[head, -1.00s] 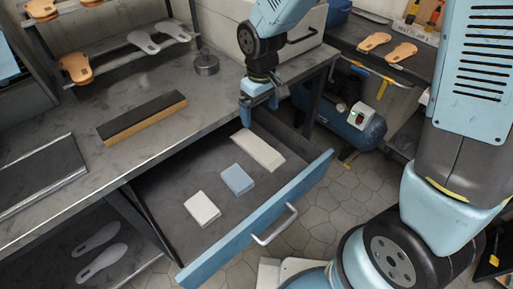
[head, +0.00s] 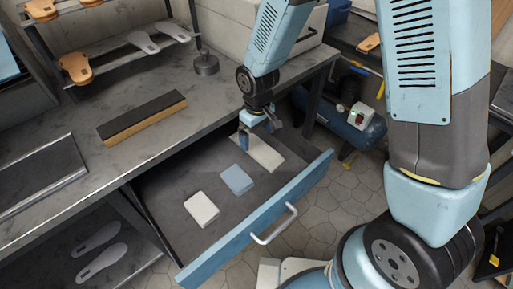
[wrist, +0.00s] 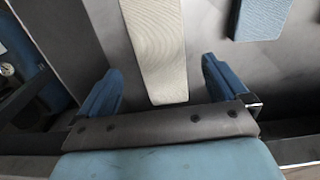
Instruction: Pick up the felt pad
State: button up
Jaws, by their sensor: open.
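Three flat pads lie in the open drawer (head: 165,193): a long cream pad (head: 267,157) at the back right, a blue-grey pad (head: 237,180) in the middle and a white block-like pad (head: 201,209) nearer the front left. I cannot tell by look which is felt. My gripper (head: 261,134) is open and empty above the long cream pad, hiding its far end. In the wrist view the ribbed cream pad (wrist: 155,40) runs lengthwise between my two blue fingers, apart from both. The blue-grey pad (wrist: 262,15) shows at the upper right there.
The drawer's blue front (head: 230,240) and side walls bound the space around the pads. The grey workbench (head: 75,140) overhangs the drawer's back. A black-topped block (head: 143,118) and a round metal weight (head: 205,64) stand on it.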

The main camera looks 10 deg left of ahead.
aim_at(256, 146)
jog(key=shift+w+a+f, duration=0.1)
jog(key=shift+a+f, duration=0.05)
jog(key=shift+f, duration=2.1)
jog(key=c, duration=1.1)
